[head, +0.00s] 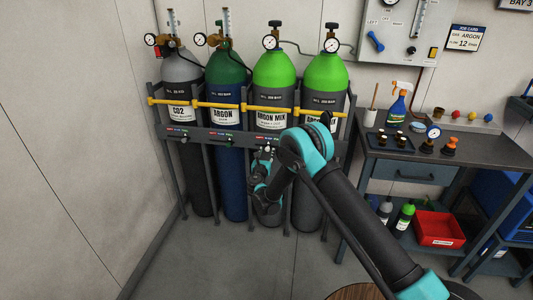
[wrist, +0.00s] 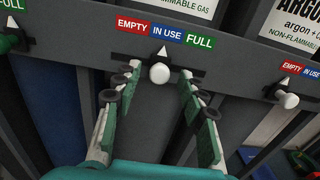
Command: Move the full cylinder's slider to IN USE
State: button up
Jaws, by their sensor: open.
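In the wrist view, a white slider knob (wrist: 159,73) on a dark slide sits below a label strip (wrist: 166,31) reading EMPTY, IN USE, FULL. Its white pointer (wrist: 163,51) stands under IN USE. My gripper (wrist: 161,80) is open, with one finger on each side of this knob; I cannot tell whether either touches it. In the head view, my gripper (head: 265,158) is at the rack rail in front of the argon mix cylinder (head: 273,75), third from the left, and hides part of it.
A neighbouring slider knob (wrist: 287,100) at right has its pointer near EMPTY. A green knob (wrist: 9,42) at left sits near FULL. A CO2 cylinder (head: 181,75), green-topped argon cylinder (head: 226,75) and another lime-topped cylinder (head: 326,75) share the rack. A workbench (head: 410,155) stands right.

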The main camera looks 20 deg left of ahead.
jog(key=v, duration=1.1)
jog(key=shift+s, duration=0.25)
